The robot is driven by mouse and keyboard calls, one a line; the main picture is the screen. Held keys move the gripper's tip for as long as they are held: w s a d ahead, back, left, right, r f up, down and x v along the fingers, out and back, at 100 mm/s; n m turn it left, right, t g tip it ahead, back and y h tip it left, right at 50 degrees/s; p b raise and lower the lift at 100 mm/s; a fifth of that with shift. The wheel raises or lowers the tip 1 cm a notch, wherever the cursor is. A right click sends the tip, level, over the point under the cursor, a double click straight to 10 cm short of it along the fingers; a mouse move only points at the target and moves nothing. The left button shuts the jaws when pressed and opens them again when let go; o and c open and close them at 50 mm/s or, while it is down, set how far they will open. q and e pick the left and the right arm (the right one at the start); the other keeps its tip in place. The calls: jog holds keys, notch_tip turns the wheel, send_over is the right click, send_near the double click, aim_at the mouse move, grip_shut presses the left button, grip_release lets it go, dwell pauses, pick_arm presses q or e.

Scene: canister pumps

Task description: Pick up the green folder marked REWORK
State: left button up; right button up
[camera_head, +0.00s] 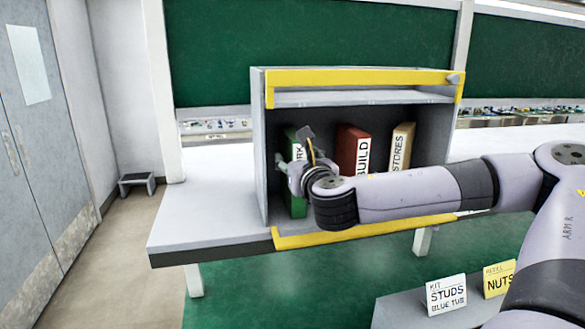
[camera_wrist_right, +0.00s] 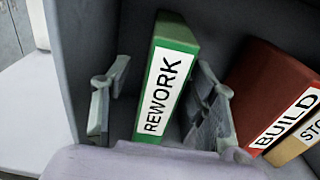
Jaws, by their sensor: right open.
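The green folder (camera_wrist_right: 181,34) stands in the cabinet near its left wall, its white label reading REWORK (camera_wrist_right: 163,92). In the head view the green folder (camera_head: 298,207) is mostly hidden behind my right gripper. My right gripper (camera_wrist_right: 160,100) is open, with one finger on each side of the folder's spine in the wrist view. Gaps show between the fingers and the folder there. In the head view my right gripper (camera_head: 290,160) reaches into the cabinet from the right. My left gripper is not in view.
The grey cabinet (camera_head: 259,150) with yellow edges stands on a white bench (camera_head: 195,215). A red BUILD folder (camera_head: 352,137) and a tan STORES folder (camera_head: 402,133) stand to the right of the green one. Signs reading STUDS (camera_head: 446,295) and NUTS (camera_head: 498,279) stand lower right.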

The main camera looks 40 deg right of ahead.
jog(key=shift+w+d, duration=0.2)
jog(key=shift+w, duration=0.05)
jog(key=p+x, duration=0.2)
jog(key=x, duration=0.2)
jog(key=shift+w+d, duration=0.25)
jog(key=shift+w, duration=0.05)
jog(key=shift+c, duration=0.2)
grip_shut()
